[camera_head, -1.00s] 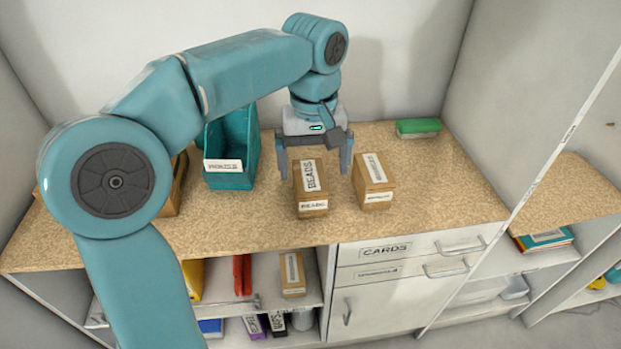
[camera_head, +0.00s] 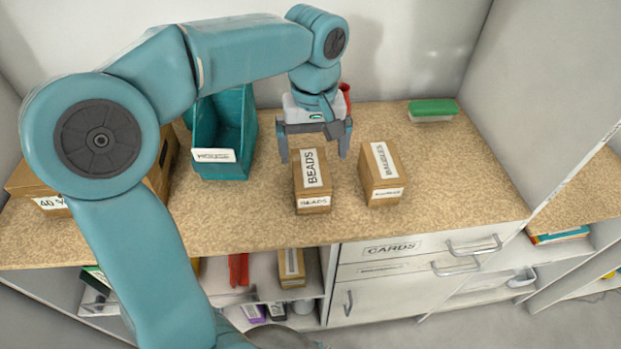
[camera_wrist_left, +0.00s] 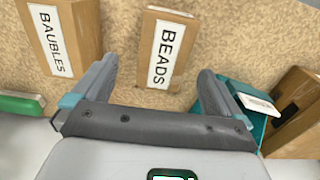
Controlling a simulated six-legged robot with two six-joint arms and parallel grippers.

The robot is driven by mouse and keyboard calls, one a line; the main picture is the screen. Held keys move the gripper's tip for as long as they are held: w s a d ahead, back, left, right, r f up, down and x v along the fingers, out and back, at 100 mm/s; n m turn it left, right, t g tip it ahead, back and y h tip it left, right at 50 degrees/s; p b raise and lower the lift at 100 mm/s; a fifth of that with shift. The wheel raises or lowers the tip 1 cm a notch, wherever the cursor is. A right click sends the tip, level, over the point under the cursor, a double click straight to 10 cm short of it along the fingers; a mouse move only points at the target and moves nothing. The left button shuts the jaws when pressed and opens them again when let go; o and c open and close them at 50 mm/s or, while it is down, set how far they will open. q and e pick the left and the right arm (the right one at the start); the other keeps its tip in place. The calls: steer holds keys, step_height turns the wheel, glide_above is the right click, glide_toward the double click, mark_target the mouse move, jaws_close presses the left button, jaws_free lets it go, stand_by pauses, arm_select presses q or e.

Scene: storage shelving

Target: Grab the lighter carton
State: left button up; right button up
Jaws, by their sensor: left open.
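Two brown cartons stand side by side on the speckled counter. The carton labelled BEADS (camera_head: 313,182) is on the left and the one labelled BAUBLES (camera_head: 382,172) on the right. Their colours look much alike, and which weighs less does not show. My left gripper (camera_head: 314,158) is open and empty, pointing down at the far end of the BEADS carton. In the left wrist view the BEADS carton (camera_wrist_left: 168,50) appears ahead of the gap between the fingers (camera_wrist_left: 157,75), and the BAUBLES carton (camera_wrist_left: 62,38) lies left of it. My right gripper is out of view.
A teal bin (camera_head: 238,135) stands left of the cartons, with a cardboard box (camera_head: 40,190) farther left. A red object (camera_head: 345,95) is partly hidden behind my gripper. A green-topped item (camera_head: 433,110) lies back right. The counter's right front (camera_head: 460,190) is clear.

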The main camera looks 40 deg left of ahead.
mark_target(313, 170)
arm_select(q)
step_height(313, 170, down, 4)
steer(key=shift+w+r, duration=0.1)
steer(key=shift+r, duration=0.1)
steer(key=shift+s+d+f, duration=0.15)
steer(key=shift+s+f, duration=0.1)
steer(key=shift+f, duration=0.2)
steer(key=shift+a+f, duration=0.2)
steer(key=shift+f, duration=1.1)
steer(key=shift+a+f, duration=0.2)
steer(key=shift+f, duration=1.1)
steer(key=c, duration=1.1)
